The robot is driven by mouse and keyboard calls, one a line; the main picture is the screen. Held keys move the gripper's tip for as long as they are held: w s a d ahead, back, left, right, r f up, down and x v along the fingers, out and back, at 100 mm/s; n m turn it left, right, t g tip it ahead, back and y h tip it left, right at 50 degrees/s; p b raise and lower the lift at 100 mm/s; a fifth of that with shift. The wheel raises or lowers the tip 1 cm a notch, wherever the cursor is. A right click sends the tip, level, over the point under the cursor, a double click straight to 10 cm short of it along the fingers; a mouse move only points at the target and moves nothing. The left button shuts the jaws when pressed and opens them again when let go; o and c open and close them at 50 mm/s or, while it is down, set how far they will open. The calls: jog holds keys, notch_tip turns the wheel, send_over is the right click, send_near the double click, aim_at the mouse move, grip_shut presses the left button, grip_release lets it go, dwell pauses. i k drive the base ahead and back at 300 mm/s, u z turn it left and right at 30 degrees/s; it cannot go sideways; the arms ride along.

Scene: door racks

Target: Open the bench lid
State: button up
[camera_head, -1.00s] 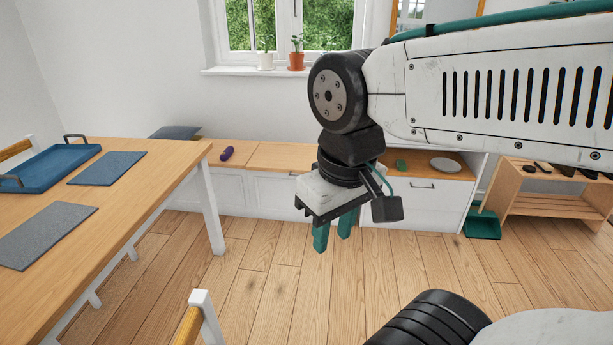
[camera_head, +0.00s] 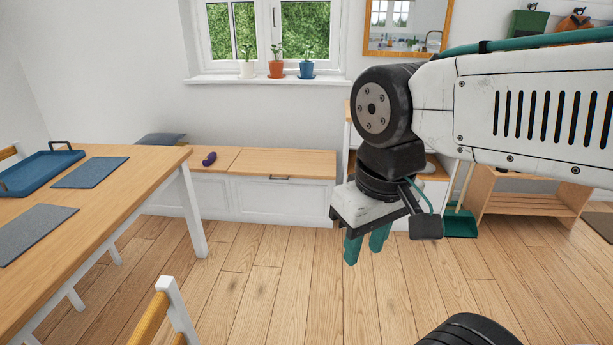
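The bench (camera_head: 246,200) is a low white box unit against the wall under the window. The bench's right end is close to my arm in the picture.
A purple object (camera_head: 209,159) lies on the bench top left of the lid, near a grey cushion (camera_head: 160,139). A table (camera_head: 130,185) with a blue tray (camera_head: 38,171) stands at left, a chair (camera_head: 168,308) in front. A low wooden rack (camera_head: 527,200) stands right. Floor (camera_head: 265,262) before the bench is clear.

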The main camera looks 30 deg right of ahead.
aim_at(254, 163)
jog(key=z, duration=0.8)
jog(key=i, duration=0.9)
jog(key=z, duration=0.7)
jog(key=i, duration=1.05)
jog(key=u, duration=0.75)
jog(key=i, duration=1)
jog(key=u, duration=0.75)
